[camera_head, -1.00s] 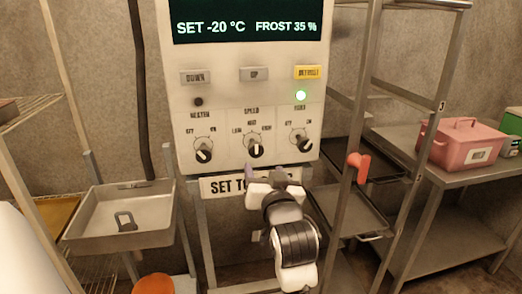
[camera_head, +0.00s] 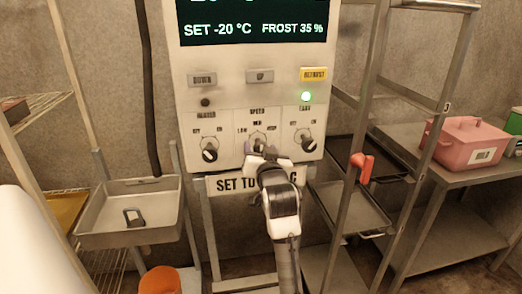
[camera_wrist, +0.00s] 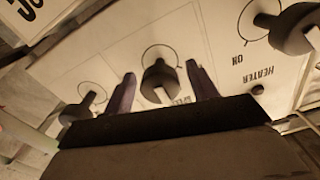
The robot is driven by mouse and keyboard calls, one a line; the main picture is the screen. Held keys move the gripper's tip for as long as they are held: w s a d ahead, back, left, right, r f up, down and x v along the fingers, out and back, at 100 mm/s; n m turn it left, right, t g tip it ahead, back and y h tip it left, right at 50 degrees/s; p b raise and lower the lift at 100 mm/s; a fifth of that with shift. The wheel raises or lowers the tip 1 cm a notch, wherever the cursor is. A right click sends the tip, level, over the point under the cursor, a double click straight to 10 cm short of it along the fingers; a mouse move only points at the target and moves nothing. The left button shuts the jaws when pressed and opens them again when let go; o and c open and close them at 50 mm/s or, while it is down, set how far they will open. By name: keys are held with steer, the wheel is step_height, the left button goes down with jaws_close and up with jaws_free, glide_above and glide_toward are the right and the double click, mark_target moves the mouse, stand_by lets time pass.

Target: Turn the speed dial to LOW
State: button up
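The speed dial (camera_head: 258,146) is the middle of three black knobs on the white control panel, under the labels LOW, MED and HIGH. My gripper (camera_head: 262,155) is in front of it in the head view and covers its lower part, so its setting is hard to read there. In the wrist view the speed dial (camera_wrist: 160,78) shows a white pointer mark and stands between the two purple fingers of my gripper (camera_wrist: 162,90). The fingers are spread, with a visible gap on each side of the dial.
The heater knob (camera_head: 209,150) and another knob (camera_head: 305,141) flank the dial closely. A "SET TO" sign (camera_head: 232,184) hangs below.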

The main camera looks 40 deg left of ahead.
steer(key=c, duration=0.9)
steer(key=shift+n, duration=0.3)
steer(key=n+b, duration=0.1)
steer(key=n, duration=0.3)
steer(key=shift+f+b, duration=0.1)
steer(key=shift+b, duration=0.2)
steer(key=n+b, duration=0.1)
steer(key=n, duration=0.4)
steer(key=shift+n, duration=0.3)
steer(key=o, duration=1)
